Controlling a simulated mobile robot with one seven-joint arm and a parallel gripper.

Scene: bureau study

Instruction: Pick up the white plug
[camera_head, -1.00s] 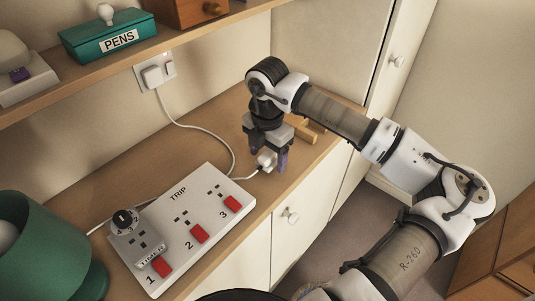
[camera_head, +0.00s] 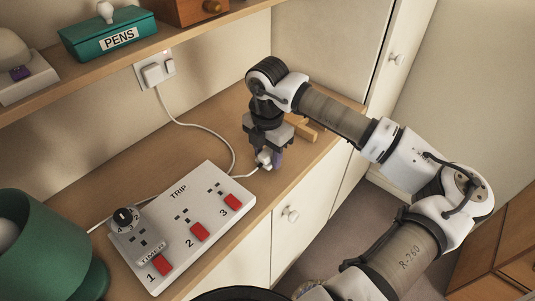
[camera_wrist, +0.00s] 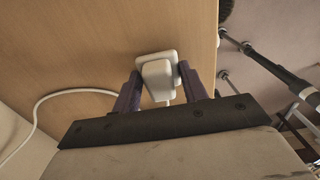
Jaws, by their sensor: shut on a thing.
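The white plug (camera_head: 265,158) is between the fingers of my gripper (camera_head: 267,162), just above or on the wooden counter (camera_head: 310,157), to the right of the power strip. In the wrist view the plug (camera_wrist: 158,78) sits between the two purple fingers (camera_wrist: 157,90), which are shut on it. Its white cable (camera_wrist: 70,93) runs off to the left in the wrist view. The fingers partly hide the plug in the head view. I cannot tell whether the plug touches the counter.
A white power strip marked TRIP (camera_head: 180,222) has red switches and a timer (camera_head: 138,240) at its near end. A green lamp (camera_head: 40,245) stands at left. A wooden piece (camera_head: 303,130) lies behind my gripper. A wall socket (camera_head: 155,72) holds another plug. The counter's front edge is close.

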